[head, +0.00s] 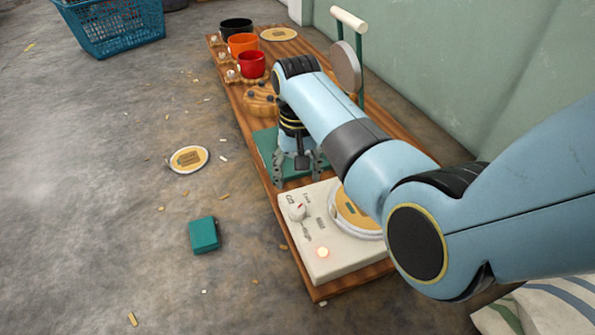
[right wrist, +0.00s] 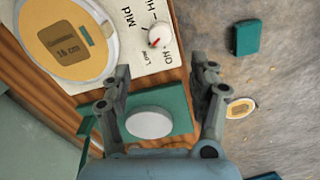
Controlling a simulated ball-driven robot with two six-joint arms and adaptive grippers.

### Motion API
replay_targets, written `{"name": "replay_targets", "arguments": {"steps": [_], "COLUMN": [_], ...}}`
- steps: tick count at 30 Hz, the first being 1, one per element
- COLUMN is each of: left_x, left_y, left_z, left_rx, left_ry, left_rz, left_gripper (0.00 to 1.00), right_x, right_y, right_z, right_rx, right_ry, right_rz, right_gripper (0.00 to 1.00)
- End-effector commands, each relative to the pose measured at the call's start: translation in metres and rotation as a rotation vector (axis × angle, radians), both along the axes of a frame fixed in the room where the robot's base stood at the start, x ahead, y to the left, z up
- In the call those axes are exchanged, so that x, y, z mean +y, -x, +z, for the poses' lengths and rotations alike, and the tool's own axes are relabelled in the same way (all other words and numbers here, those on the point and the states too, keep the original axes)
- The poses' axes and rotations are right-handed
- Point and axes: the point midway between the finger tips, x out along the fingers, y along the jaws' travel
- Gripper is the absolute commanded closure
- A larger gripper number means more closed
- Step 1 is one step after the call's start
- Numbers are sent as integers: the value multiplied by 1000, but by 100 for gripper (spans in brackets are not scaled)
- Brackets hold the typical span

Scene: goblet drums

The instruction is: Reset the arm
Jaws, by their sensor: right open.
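My right arm comes in from the right in the head view. My right gripper (head: 298,172) points down over a teal mat (head: 264,143) on the wooden board. In the right wrist view the fingers of my right gripper (right wrist: 165,75) are spread wide with nothing between their tips. A pale round disc (right wrist: 148,123) lies below on the teal mat (right wrist: 178,104), and the gripper looks apart from it. My left gripper is not in view.
A white control box (head: 325,258) with a knob, lit lamp and labelled round disc (head: 355,212) stands near. Red (head: 252,64), orange (head: 243,43) and black (head: 236,27) cups stand farther back.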

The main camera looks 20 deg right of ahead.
Motion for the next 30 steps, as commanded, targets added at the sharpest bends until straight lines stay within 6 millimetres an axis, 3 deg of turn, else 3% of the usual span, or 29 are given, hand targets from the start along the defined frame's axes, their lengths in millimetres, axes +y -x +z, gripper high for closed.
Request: {"name": "replay_targets", "arguments": {"steps": [12,16,21,23,27,30], "left_x": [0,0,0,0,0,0], "left_y": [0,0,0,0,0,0], "left_z": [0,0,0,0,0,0], "left_rx": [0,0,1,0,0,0], "left_ry": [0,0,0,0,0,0], "left_rz": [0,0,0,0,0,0], "left_gripper": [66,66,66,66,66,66], "right_x": [-1,-10,-42,-55,-77,-85], "right_y": [1,20,88,117,183,216], "right_z": [-2,-21,-63,-70,-63,-47], "right_rx": [-2,-35,-175,-243,-390,-475], "right_ry": [0,1,20,33,65,81], "right_rz": [0,2,30,49,113,156], "right_gripper": [40,40,40,40,40,40]}}
